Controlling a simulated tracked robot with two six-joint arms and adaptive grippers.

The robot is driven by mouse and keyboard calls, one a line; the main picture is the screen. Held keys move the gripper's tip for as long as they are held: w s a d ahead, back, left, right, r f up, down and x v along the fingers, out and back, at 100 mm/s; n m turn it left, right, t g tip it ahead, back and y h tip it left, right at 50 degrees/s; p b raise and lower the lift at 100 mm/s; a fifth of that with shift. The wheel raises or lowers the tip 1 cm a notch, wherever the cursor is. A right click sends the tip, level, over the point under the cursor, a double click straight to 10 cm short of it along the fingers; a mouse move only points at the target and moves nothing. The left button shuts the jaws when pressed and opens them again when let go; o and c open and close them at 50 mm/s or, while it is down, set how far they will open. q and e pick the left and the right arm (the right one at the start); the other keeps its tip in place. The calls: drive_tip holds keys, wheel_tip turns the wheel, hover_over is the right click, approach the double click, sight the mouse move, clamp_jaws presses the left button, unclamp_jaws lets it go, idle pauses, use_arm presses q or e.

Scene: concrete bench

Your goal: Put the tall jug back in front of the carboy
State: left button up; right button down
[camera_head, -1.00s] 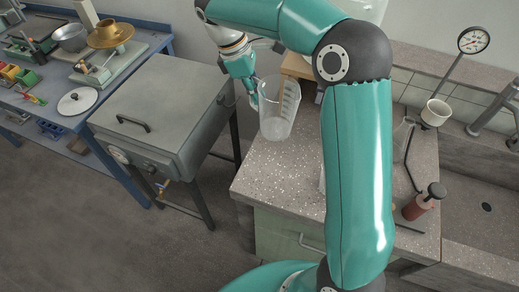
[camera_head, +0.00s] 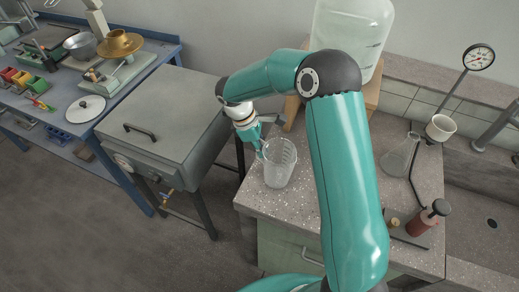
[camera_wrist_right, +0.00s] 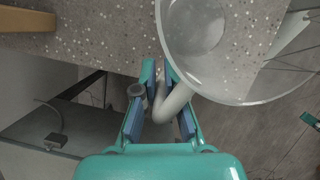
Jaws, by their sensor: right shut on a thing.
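The tall jug (camera_head: 280,164) is clear and upright over the left part of the speckled bench. I cannot tell whether its base touches the top. My right gripper (camera_head: 262,146) is at its left side, shut on its handle. In the right wrist view, the fingers (camera_wrist_right: 160,88) close around the curved handle (camera_wrist_right: 174,103), and the round jug mouth (camera_wrist_right: 196,28) is at upper right. The large translucent carboy (camera_head: 347,38) stands behind the jug and to its right, on a wooden stand (camera_head: 291,110). My right arm hides part of both. My left gripper is not in view.
A conical flask (camera_head: 400,157), a stand with a white cup (camera_head: 440,128) and a red-bodied bottle (camera_head: 428,218) are on the right of the bench. A grey lidded box (camera_head: 165,110) stands to the left, across a gap. The bench's front left corner is clear.

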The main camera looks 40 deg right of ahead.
drive_tip(key=shift+f, duration=0.2)
drive_tip(key=c, duration=1.2)
unclamp_jaws()
drive_tip(key=shift+c, duration=0.2)
drive_tip(key=shift+r, duration=0.1)
drive_tip(key=b+v, duration=0.1)
drive_tip(key=v, duration=1.1)
drive_tip(key=shift+r, duration=0.15)
